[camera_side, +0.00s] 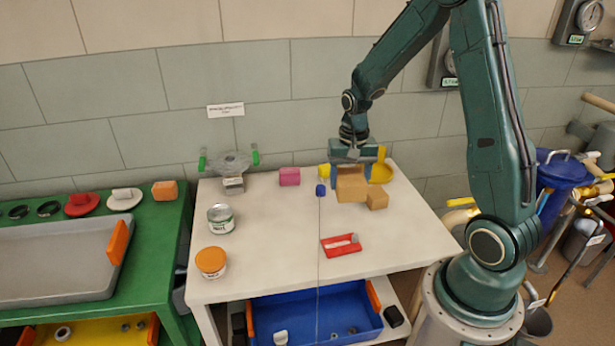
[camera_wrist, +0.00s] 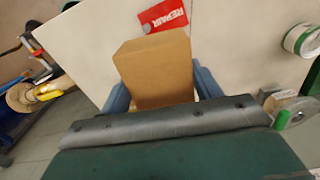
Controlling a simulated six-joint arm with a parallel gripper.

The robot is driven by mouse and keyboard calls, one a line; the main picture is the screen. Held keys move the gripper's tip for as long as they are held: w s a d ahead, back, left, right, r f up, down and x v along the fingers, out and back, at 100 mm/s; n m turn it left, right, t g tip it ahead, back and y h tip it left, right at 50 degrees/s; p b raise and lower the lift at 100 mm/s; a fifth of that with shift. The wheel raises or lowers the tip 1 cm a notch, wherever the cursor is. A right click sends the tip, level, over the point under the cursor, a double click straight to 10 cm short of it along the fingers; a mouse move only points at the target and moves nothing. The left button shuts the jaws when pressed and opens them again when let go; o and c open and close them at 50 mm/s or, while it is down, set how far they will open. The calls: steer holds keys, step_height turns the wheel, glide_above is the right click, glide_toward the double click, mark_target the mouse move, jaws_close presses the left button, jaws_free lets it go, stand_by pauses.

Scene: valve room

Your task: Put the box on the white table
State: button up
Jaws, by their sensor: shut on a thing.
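A brown cardboard box (camera_side: 351,189) is at the back right of the white table (camera_side: 270,215), below my gripper (camera_side: 354,168). In the wrist view the box (camera_wrist: 155,72) sits between the two blue fingers of my gripper (camera_wrist: 160,95), which are shut on its sides. A smaller brown block shape (camera_side: 377,200) shows just right of the box in the side view; I cannot tell whether it is separate. The box is over the table top, but I cannot tell whether its underside touches it.
A red "REPAIR" tray (camera_wrist: 163,17) lies in front of the box. A pink block (camera_side: 289,177), a blue piece (camera_side: 320,190) and yellow items (camera_side: 381,172) stand nearby. The table's middle is clear.

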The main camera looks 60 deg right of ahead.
steer(key=w+a+f+n, duration=0.2)
steer(key=a+n, duration=0.3)
steer(key=a, duration=0.3)
steer(key=w+a+f+n, duration=0.2)
steer(key=w+a+n, duration=0.3)
steer(key=a, duration=0.3)
steer(key=shift+w+f, duration=0.15)
